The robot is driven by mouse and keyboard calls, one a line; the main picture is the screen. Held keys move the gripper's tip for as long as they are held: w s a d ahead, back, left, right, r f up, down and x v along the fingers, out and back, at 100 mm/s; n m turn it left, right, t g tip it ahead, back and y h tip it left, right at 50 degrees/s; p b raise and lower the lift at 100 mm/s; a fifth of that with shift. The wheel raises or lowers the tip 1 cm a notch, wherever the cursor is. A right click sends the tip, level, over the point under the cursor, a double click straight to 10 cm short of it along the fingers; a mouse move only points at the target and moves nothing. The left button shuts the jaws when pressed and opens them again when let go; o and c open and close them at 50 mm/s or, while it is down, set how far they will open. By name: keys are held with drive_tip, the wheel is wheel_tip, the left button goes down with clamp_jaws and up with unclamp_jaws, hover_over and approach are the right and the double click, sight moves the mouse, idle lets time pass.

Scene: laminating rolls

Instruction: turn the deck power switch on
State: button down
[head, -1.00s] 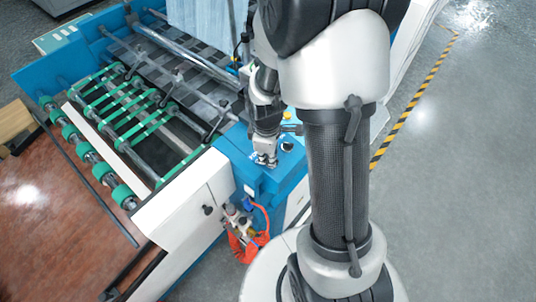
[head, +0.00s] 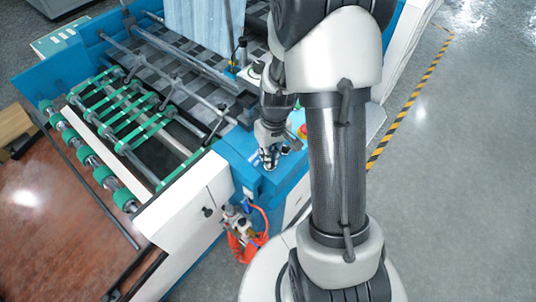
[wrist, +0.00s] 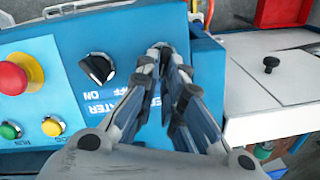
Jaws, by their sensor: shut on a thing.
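The blue control panel (wrist: 55,55) fills the upper left of the wrist view. In that view my gripper (wrist: 166,52) points down at the panel, with its fingertips close together over its right part. It is shut on the deck power switch, which the fingertips hide. White lettering beside it is partly covered by the fingers. In the head view my gripper (head: 269,160) is at the top of the blue corner box (head: 270,182) of the machine.
Left of my fingers are a black rotary switch (wrist: 97,68) with partly hidden heater lettering, a red emergency button (wrist: 12,78), a green button (wrist: 10,130) and a yellow button (wrist: 52,126). A white cover (wrist: 270,85) with a black knob is at right.

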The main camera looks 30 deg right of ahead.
drive_tip(key=shift+d+m, duration=0.15)
drive_tip(key=shift+m, duration=0.75)
drive_tip(key=c, duration=1.7)
unclamp_jaws()
drive_tip(key=shift+w+d+r, duration=0.1)
drive_tip(key=shift+r, duration=0.4)
drive_tip(key=r, duration=0.7)
drive_tip(key=d+r, duration=0.1)
drive_tip(key=r, duration=0.3)
drive_tip(key=shift+s, duration=0.25)
